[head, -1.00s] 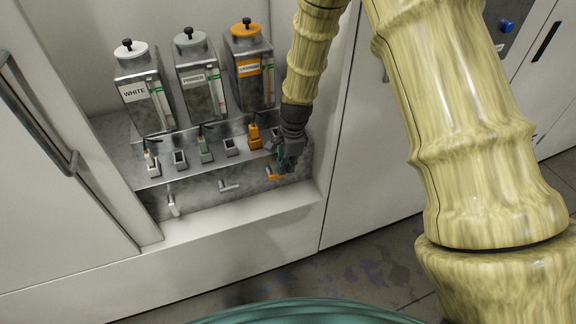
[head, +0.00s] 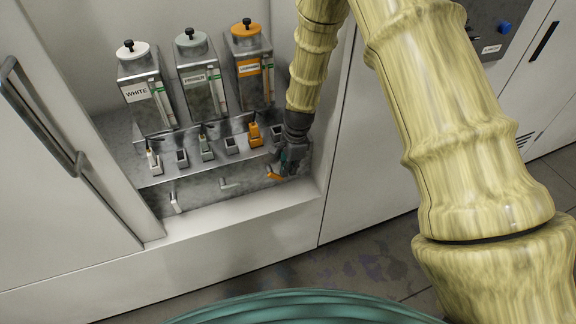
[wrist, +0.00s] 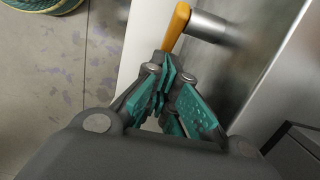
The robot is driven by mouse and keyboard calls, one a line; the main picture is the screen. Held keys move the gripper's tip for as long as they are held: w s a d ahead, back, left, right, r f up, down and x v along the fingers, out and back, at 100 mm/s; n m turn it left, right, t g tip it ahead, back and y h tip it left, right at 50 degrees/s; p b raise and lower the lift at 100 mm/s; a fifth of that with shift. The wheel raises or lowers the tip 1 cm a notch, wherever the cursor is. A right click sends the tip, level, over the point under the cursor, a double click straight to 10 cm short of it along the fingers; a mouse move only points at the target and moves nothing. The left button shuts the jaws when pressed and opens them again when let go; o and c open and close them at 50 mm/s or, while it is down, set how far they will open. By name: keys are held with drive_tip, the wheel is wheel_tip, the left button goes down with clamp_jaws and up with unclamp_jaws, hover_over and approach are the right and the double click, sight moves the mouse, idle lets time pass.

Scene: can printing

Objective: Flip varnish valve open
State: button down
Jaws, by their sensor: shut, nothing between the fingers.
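The varnish valve has an orange lever (head: 275,174) on the front face of the metal dispenser, below the orange-capped varnish tank (head: 250,82). In the head view the lever slopes down to the right. In the wrist view the orange lever (wrist: 176,27) sits on a round metal stem (wrist: 207,26). My gripper (head: 284,166) is at the lever's right end, shut and empty. In the wrist view its teal fingers (wrist: 166,72) are together, with the tips close to the lever's near end. I cannot tell whether they touch it.
The white valve lever (head: 174,203) hangs down and the primer valve lever (head: 229,184) lies sideways to the left. White (head: 140,95) and primer (head: 197,88) tanks stand behind. A pale ledge (head: 235,217) runs below; the alcove's right wall is close to my gripper.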

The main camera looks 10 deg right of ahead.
drive_tip(key=shift+f, duration=0.2)
idle(0.3)
drive_tip(key=shift+r, duration=0.15)
wheel_tip(320, 180, up, 12)
drive_tip(key=d, duration=0.1)
drive_tip(key=shift+d+f, duration=0.2)
drive_tip(key=shift+d, duration=0.15)
drive_tip(key=shift+a, duration=0.1)
idle(0.7)
